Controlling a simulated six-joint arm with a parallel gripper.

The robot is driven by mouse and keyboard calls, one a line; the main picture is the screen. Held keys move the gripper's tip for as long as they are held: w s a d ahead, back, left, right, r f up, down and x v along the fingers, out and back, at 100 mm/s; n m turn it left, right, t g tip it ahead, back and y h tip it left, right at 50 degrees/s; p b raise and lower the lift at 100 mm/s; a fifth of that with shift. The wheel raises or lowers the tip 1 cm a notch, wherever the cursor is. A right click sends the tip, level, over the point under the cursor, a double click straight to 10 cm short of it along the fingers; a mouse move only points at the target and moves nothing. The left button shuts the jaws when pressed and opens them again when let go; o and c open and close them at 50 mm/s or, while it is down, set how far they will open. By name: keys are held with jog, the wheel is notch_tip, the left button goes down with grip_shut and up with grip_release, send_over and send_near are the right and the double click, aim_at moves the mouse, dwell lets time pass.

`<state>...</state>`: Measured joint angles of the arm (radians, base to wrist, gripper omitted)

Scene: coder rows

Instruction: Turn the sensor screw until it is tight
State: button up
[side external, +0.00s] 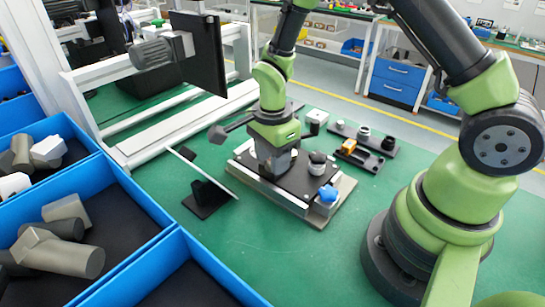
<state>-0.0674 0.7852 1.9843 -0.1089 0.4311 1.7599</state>
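My gripper (273,168) points down over the left part of a dark plate on a light metal base (318,216). Its fingertips are low at the plate, and their gap does not show clearly. A dark round part with a light band (317,163) stands on the plate to the right of my gripper. A blue knob-like part (327,194) sits at the plate's front right corner. I cannot make out the sensor screw; it may be hidden by my gripper.
Blue bins (130,190) with grey parts fill the left. A black stand with a slanted panel (205,195) is left of the plate. A black holder with small parts (365,155) lies behind right. A metal frame (150,140) stands behind left. Green table is bare in front.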

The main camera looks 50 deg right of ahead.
jog(key=n, duration=0.5)
jog(key=shift+n, duration=0.4)
jog(key=n, duration=1.4)
jog(key=shift+n, duration=0.4)
